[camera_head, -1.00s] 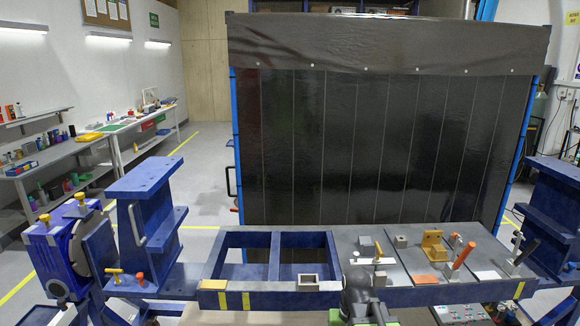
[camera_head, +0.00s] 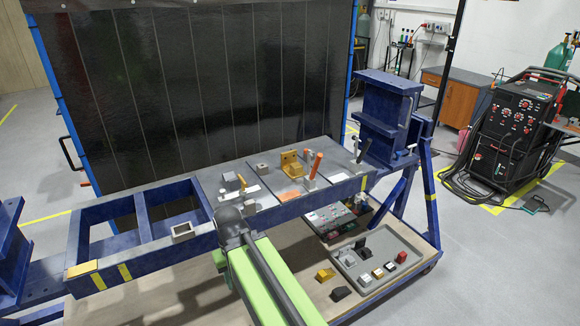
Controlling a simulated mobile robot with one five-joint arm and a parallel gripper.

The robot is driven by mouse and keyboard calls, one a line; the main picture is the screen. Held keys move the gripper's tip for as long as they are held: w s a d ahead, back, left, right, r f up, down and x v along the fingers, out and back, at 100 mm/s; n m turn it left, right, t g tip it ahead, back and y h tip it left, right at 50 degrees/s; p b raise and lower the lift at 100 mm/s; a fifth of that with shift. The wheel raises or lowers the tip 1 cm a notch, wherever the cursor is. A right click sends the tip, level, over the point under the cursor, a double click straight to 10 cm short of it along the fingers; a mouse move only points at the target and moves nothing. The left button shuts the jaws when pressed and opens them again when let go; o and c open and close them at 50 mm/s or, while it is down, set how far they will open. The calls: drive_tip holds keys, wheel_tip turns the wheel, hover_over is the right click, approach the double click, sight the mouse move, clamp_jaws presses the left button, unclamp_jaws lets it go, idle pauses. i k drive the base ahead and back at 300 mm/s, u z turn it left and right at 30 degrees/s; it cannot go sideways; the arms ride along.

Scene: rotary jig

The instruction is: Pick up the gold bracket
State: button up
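The gold bracket (camera_head: 291,164) stands upright on the grey plate section of the blue jig table (camera_head: 205,240), right of the picture's middle. It has an L-like shape and sits behind an orange patch (camera_head: 289,193). Nothing holds it. My green arm with its dark joint reaches up from the bottom, in front of the table and to the left of the bracket. I cannot make out gripper fingers in this view.
An orange-handled tool (camera_head: 314,165) stands close to the right of the bracket. A small grey block (camera_head: 262,169) is to its left. A blue upright stand (camera_head: 387,110) rises at the table's right end. A black curtain (camera_head: 210,80) hangs behind.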

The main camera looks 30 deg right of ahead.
sight(292, 169)
drive_tip(key=u, duration=0.35)
drive_tip(key=k, duration=0.1)
drive_tip(key=u, duration=2.65)
drive_tip(key=k, duration=1.3)
drive_tip(key=z, duration=1.45)
drive_tip(key=i, duration=1.05)
drive_tip(key=u, duration=0.15)
